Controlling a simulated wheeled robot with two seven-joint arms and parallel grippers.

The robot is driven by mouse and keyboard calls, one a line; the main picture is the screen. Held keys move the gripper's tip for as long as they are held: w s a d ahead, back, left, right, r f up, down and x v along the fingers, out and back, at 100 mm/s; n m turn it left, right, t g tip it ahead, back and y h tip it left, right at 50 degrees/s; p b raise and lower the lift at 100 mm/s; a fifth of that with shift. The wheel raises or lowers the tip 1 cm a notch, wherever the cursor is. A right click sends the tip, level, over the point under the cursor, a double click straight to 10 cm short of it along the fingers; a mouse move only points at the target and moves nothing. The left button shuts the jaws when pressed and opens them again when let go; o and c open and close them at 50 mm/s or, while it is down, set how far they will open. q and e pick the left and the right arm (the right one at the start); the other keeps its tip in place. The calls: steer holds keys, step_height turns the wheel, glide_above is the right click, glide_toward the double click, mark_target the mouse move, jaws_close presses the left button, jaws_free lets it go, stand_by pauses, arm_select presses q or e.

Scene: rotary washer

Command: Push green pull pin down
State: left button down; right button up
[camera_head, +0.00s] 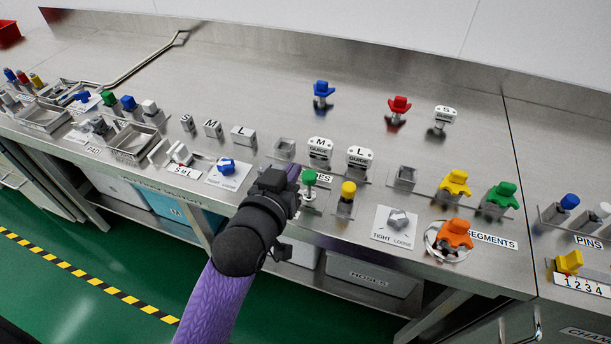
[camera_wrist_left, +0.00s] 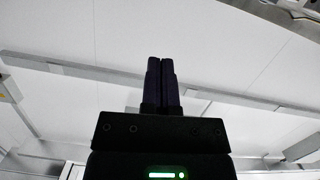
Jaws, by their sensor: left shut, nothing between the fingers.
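The green pull pin (camera_head: 309,177) has a round green knob and stands upright on a small metal block near the counter's front edge in the head view. My left gripper (camera_head: 294,172) reaches in from the front left, with its dark wrist just left of the pin. Its fingertips are beside the green knob; I cannot tell whether they touch it. The left wrist view shows the two dark fingers (camera_wrist_left: 162,82) closed together with nothing between them, against a white ceiling. The pin does not show there. My right gripper is not in view.
A yellow pin (camera_head: 348,189) stands close to the right of the green one. White M and L guides (camera_head: 320,149) stand behind. A blue knob (camera_head: 227,166) is to the left, a tight/loose dial (camera_head: 397,220) to the right.

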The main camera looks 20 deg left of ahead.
mark_target(305, 180)
arm_select(q)
steer(key=w+f, duration=0.1)
steer(key=w+f+b, duration=0.2)
steer(key=w, duration=0.1)
steer(key=shift+w+d+f, duration=0.1)
steer(key=shift+d+f, duration=0.2)
steer(key=shift+f, duration=0.1)
steer(key=shift+d+f+b, duration=0.1)
steer(key=shift+f+b, duration=0.3)
steer(key=shift+f, duration=0.1)
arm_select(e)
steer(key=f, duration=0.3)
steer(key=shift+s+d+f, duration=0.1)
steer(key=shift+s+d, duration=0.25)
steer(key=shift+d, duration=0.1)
arm_select(q)
steer(key=shift+f, duration=1.25)
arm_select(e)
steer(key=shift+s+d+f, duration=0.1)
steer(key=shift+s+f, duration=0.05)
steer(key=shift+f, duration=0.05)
arm_select(q)
steer(key=shift+r, duration=0.2)
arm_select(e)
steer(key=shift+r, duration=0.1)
